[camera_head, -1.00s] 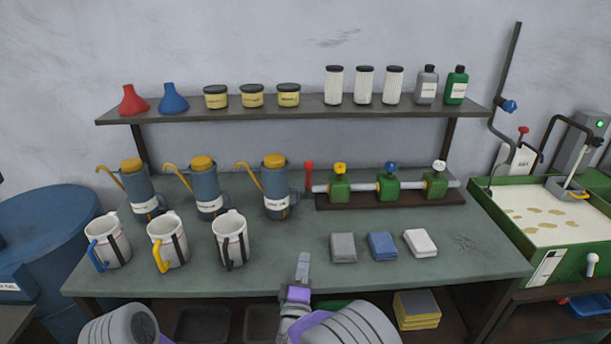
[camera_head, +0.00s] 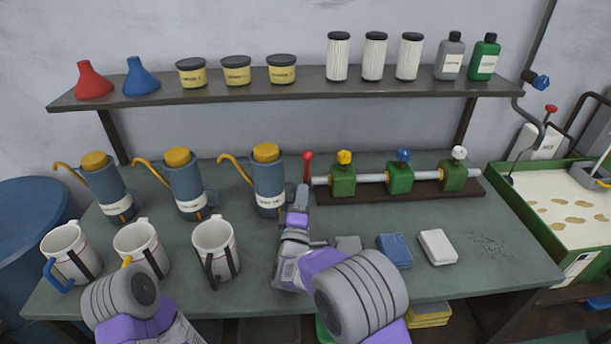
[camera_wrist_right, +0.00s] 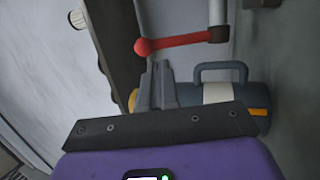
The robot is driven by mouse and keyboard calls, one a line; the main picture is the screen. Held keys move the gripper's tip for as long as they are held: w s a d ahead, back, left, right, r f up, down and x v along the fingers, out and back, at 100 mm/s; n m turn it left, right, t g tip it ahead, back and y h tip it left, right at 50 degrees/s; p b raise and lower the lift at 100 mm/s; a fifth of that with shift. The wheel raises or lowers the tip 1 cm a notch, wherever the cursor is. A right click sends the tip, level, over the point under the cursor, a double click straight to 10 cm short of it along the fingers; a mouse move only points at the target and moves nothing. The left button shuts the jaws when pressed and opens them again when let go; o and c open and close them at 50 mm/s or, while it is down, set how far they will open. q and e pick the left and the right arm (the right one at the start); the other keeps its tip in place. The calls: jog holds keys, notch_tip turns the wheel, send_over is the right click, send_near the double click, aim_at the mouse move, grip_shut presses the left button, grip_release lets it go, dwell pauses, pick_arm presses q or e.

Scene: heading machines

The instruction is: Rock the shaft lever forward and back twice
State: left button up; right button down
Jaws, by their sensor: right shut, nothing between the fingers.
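The shaft lever (camera_head: 308,163) is a short red handle with a round red knob, standing upright at the left end of the silver shaft (camera_head: 372,178). The shaft runs through green blocks topped with yellow, blue and white knobs. In the right wrist view the red lever (camera_wrist_right: 180,41) lies across the top, just beyond my fingertips. My right gripper (camera_head: 303,190) is shut and empty, just in front of and below the lever. In the wrist view a small gap seems to separate the gripper (camera_wrist_right: 158,68) from the lever. My left gripper is out of view.
A blue oil can (camera_head: 268,185) stands close left of my right gripper, with more cans further left. White mugs (camera_head: 215,247) stand in front of them. A shelf (camera_head: 300,98) runs above.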

aim_at(307, 164)
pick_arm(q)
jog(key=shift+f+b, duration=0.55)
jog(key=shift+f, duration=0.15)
pick_arm(e)
jog(key=x, duration=0.7)
jog(key=shift+s, duration=0.1)
